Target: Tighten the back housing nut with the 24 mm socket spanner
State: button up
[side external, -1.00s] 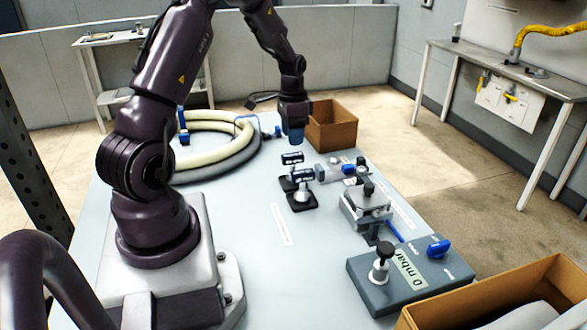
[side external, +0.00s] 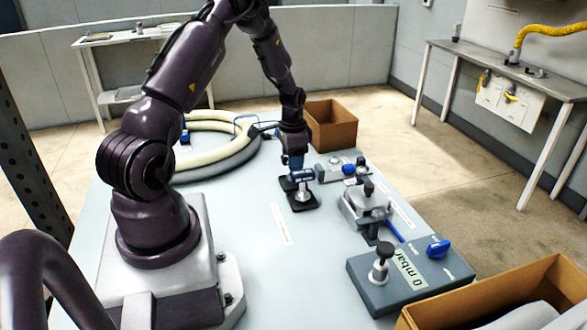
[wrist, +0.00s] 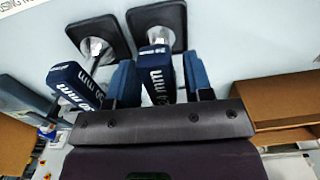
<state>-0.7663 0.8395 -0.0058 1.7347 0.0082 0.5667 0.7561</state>
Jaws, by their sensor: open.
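Two socket spanners with dark blue heads stand on black square bases near the table's middle. In the wrist view, one spanner (wrist: 158,74) sits between the two blue fingers of my open gripper (wrist: 161,82). It is marked "mm", but I cannot read its number surely. The other spanner (wrist: 74,86) is outside the fingers, to the left. In the side view my gripper (side external: 295,160) is down at the spanners' heads. The metal housing (side external: 366,207) with a dark knob on top stands to the right. I cannot pick out its back nut.
A coiled hose (side external: 222,155) and a cardboard box (side external: 332,125) are at the back. The table's left middle is clear.

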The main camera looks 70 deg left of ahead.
grip_shut()
jog(key=shift+r, duration=0.15)
jog(key=shift+r, duration=2.4)
